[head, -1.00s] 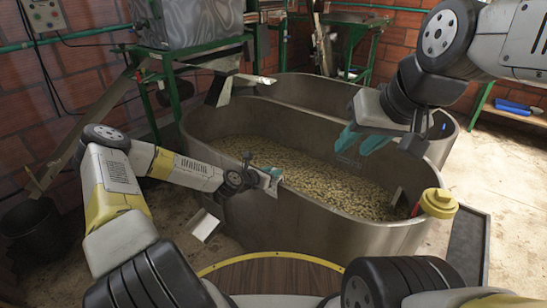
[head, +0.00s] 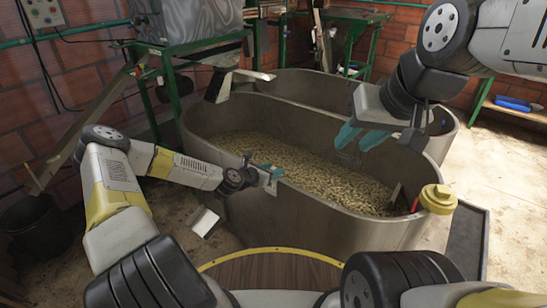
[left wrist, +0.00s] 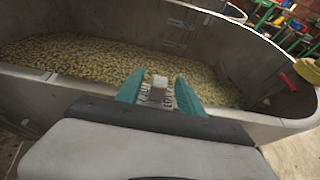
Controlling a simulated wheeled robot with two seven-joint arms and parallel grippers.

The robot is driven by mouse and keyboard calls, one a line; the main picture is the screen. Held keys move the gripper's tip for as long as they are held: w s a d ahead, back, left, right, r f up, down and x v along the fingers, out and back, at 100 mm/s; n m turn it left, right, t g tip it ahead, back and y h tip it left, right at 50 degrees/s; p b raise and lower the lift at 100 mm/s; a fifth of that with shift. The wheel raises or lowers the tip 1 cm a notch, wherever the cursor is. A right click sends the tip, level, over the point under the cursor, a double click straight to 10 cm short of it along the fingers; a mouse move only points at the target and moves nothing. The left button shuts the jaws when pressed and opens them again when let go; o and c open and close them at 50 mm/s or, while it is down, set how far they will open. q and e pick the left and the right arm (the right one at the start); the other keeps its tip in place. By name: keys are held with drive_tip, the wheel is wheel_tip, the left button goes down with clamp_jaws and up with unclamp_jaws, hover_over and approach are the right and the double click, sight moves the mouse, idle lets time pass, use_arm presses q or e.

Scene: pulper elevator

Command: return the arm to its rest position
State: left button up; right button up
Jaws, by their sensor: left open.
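My left arm (head: 120,170) comes in from the left and is bent at the elbow. Its gripper (head: 268,172) is at the near rim of the metal tank (head: 300,217), low over its edge. In the left wrist view the teal fingers (left wrist: 159,92) stand apart, with nothing seen held between them and the tank contents behind. My right arm (head: 450,50) hangs in from the upper right. Its gripper (head: 360,137) is above the tank with its teal fingers apart and nothing seen between them.
The tank holds many pale beans (head: 300,165). A second tank (head: 320,92) stands behind. A dark bucket (head: 35,228) is on the floor at left. A green-framed machine (head: 190,55) stands at the back left.

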use_arm(q)
drive_tip(key=s+a+r+m+g+y, duration=0.1)
drive_tip(key=s+a+r+m+g, duration=0.15)
drive_tip(key=s+m, duration=0.35)
drive_tip(key=s+a+r+m+g, duration=0.2)
drive_tip(key=s+a+r+m, duration=0.1)
drive_tip(key=s+r+m, duration=0.15)
drive_tip(key=s+a+r+m+g+y, duration=0.2)
drive_tip(key=s+a+r+m+y, duration=0.3)
drive_tip(key=r+m, duration=0.5)
drive_tip(key=s+a+r+m+t, duration=0.1)
drive_tip(key=s+r+m, duration=0.8)
drive_tip(key=s+r, duration=1.1)
drive_tip(key=shift+s+a+r+t, duration=0.2)
drive_tip(key=shift+s+a+t, duration=0.15)
drive_tip(key=shift+s+t, duration=0.15)
